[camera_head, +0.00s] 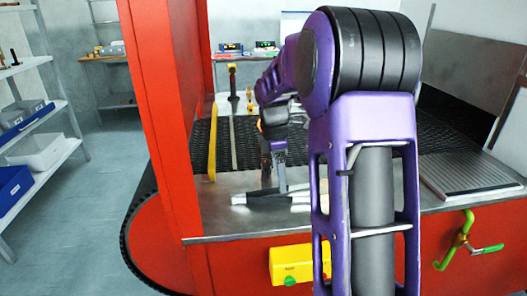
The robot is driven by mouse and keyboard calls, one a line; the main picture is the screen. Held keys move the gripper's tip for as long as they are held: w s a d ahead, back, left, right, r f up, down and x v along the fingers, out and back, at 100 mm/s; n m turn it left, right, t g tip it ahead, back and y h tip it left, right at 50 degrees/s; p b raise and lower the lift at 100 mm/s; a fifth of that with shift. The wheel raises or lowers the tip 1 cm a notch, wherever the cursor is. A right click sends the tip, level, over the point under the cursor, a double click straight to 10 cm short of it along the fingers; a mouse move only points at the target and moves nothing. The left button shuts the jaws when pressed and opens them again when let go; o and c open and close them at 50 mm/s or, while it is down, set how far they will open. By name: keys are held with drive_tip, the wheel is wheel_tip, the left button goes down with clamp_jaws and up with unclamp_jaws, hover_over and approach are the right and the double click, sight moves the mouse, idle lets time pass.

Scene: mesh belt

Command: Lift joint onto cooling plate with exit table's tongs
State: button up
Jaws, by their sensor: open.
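A steel exit table (215,222) runs along the front of the black mesh belt (200,135). My gripper (275,178) points down over this table, partly hidden behind my purple arm; it is open. A pale and dark long tool (258,199), possibly the tongs, lies on the table just below my gripper. I cannot tell whether they touch. A ribbed metal plate (470,172), perhaps the cooling plate, lies at the right end of the table, bare on its visible part. I cannot make out the joint for certain; my arm hides the middle of the table.
A red frame post (165,110) stands left of the table. A yellow box with a green button (291,263) and a green-handled valve (465,243) are on the red front. Shelves (35,150) stand left, with clear floor between.

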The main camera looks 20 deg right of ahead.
drive_tip(key=f, duration=0.2)
drive_tip(key=f+b, duration=0.2)
drive_tip(key=f, duration=0.1)
drive_tip(key=shift+d+f, duration=0.3)
drive_tip(key=shift+c, duration=0.3)
drive_tip(key=c, duration=0.6)
wheel_tip(320, 180, up, 12)
drive_tip(key=p, duration=0.7)
drive_tip(key=shift+p, duration=0.35)
drive_tip(key=shift+c, duration=0.2)
drive_tip(key=shift+r, duration=0.1)
